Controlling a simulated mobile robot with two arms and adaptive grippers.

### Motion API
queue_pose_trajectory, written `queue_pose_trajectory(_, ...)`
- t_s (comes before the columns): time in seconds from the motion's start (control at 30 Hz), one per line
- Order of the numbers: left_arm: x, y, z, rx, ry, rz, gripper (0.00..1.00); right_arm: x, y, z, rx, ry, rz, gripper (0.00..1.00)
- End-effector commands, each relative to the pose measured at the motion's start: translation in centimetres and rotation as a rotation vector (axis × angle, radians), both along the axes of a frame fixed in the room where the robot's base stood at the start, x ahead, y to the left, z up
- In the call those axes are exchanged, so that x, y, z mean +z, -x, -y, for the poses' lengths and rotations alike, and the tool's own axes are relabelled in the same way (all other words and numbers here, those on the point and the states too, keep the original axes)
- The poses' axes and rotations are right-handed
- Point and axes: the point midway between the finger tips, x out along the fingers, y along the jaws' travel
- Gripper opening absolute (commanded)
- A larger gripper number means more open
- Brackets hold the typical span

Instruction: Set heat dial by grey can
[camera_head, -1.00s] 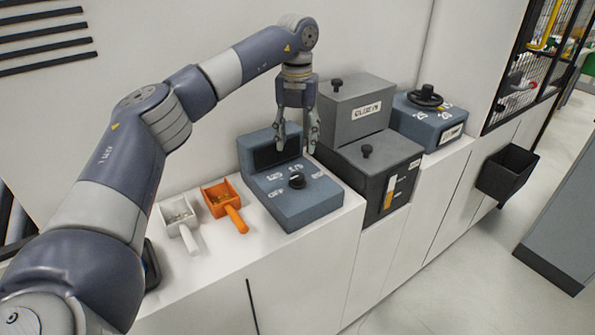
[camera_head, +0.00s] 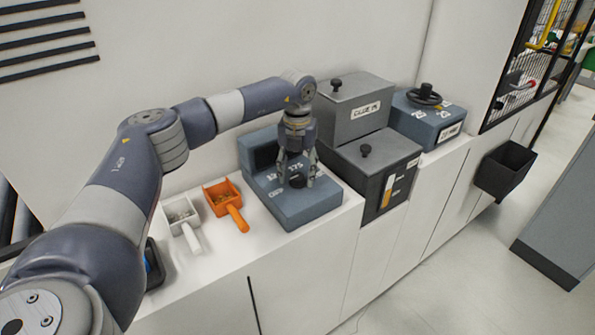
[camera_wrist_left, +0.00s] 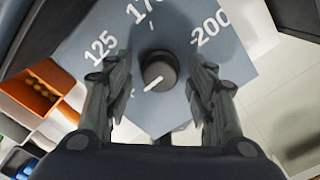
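The heat dial is a dark round knob (camera_wrist_left: 159,72) with a white pointer line, on the sloped face of a blue-grey control box (camera_head: 305,205). In the left wrist view the marks 125, a partly hidden one starting with 17, and 200 stand around it. The pointer points to the lower left, away from these numbers. My left gripper (camera_head: 297,183) is above the dial, pointing down. Its fingers (camera_wrist_left: 160,98) are open on either side of the knob, with gaps between. My right gripper is not in view. I see no grey can.
A white scoop (camera_head: 183,222) and an orange scoop (camera_head: 224,202) with contents lie left of the box. A dark grey glue machine (camera_head: 372,165) stands close on the right. A blue-grey box with a handwheel (camera_head: 426,97) is beyond it. A black bin (camera_head: 506,170) hangs at right.

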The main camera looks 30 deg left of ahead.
Motion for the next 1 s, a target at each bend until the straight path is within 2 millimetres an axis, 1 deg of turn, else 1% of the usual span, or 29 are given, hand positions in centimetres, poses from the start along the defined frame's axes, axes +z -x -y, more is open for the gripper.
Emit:
queue_pose_trajectory(0.03, 0.01, -0.01, 0.02, 0.0, 0.0, 0.0, 0.37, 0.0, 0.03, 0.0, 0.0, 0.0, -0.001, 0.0)
queue_pose_trajectory(0.07, 0.01, -0.01, 0.02, 0.0, 0.0, 0.0, 0.31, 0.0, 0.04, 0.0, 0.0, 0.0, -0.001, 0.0)
queue_pose_trajectory(0.1, 0.02, -0.01, 0.02, 0.0, 0.0, 0.0, 0.22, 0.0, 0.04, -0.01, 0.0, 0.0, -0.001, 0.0)
queue_pose_trajectory(0.17, 0.02, 0.0, 0.02, 0.0, 0.0, 0.0, 0.08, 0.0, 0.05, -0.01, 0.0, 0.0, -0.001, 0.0)
queue_pose_trajectory(0.2, 0.02, 0.0, 0.02, 0.0, 0.0, 0.0, 0.06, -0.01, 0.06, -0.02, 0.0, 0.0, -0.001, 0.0)
queue_pose_trajectory(0.47, 0.03, 0.01, 0.01, -0.013, 0.0, -0.001, 0.06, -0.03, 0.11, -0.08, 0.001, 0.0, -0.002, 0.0)
queue_pose_trajectory(0.63, 0.02, 0.0, 0.01, -0.067, 0.0, -0.001, 0.06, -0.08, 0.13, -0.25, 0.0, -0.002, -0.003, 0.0)
queue_pose_trajectory(0.77, 0.0, 0.01, 0.01, -0.146, 0.001, -0.002, 0.06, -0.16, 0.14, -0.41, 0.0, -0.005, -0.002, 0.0)
queue_pose_trajectory(1.0, -0.04, 0.0, 0.01, -0.355, 0.0, -0.001, 0.06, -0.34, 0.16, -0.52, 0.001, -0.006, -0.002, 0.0)
